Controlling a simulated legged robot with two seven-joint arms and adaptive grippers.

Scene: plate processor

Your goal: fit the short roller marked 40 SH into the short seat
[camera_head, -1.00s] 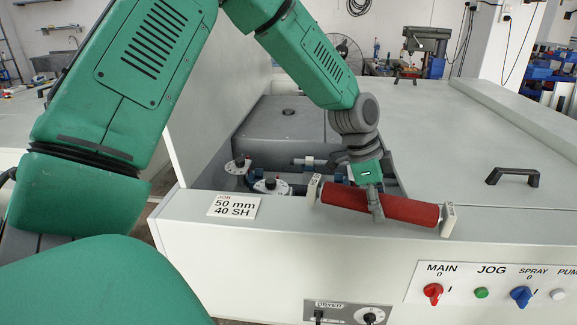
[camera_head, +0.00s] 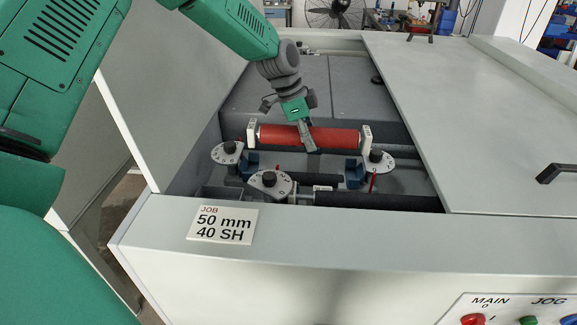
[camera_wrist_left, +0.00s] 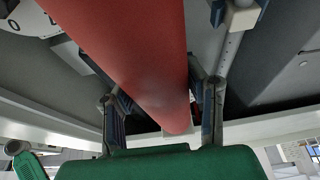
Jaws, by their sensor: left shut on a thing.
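The red roller (camera_head: 335,137), with white end blocks, lies level across the open bay of the machine; no marking on it is readable. My left gripper (camera_head: 308,146) is shut around the middle of its red body. In the left wrist view the roller (camera_wrist_left: 140,60) passes between the two fingers of the gripper (camera_wrist_left: 162,95). Blue brackets (camera_head: 354,172) stand below and in front of the roller's ends, beside dials (camera_head: 376,160). I cannot tell whether the roller touches any seat. My right gripper is out of view.
A job card (camera_head: 222,225) reading 50 mm, 40 SH sits on the front ledge. Another dial (camera_head: 269,184) and a dark roller (camera_head: 378,202) lie near the bay's front. A raised panel (camera_head: 175,90) bounds the left, and a flat cover (camera_head: 480,130) with a handle (camera_head: 556,172) the right.

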